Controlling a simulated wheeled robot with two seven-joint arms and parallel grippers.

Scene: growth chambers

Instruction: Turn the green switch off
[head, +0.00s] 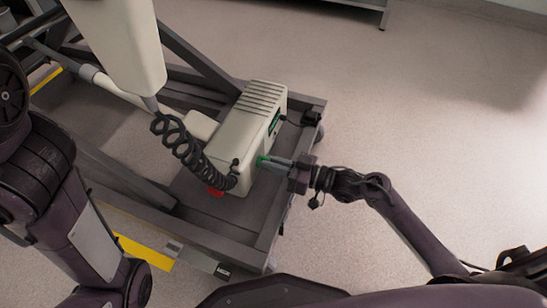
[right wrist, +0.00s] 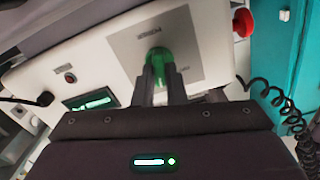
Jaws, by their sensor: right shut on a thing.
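The green switch (right wrist: 158,56) is a green knob on a grey square plate on the front of a cream control box (right wrist: 118,62). In the head view the green switch (head: 261,160) shows only as a small green bit on the side of the control box (head: 240,133). My right gripper (head: 268,161) reaches it from the right. In the right wrist view the two fingers of my right gripper (right wrist: 159,74) are shut on the green knob and cover its lower part. The marks beside the knob are too small to read. My left gripper is out of view.
A red button (right wrist: 242,22) sticks out from the box's side. A black coiled cable (head: 182,150) hangs beside the box. A small lit display (right wrist: 90,100) is on the front. The box sits on a dark wheeled frame (head: 208,204). The floor to the right is clear.

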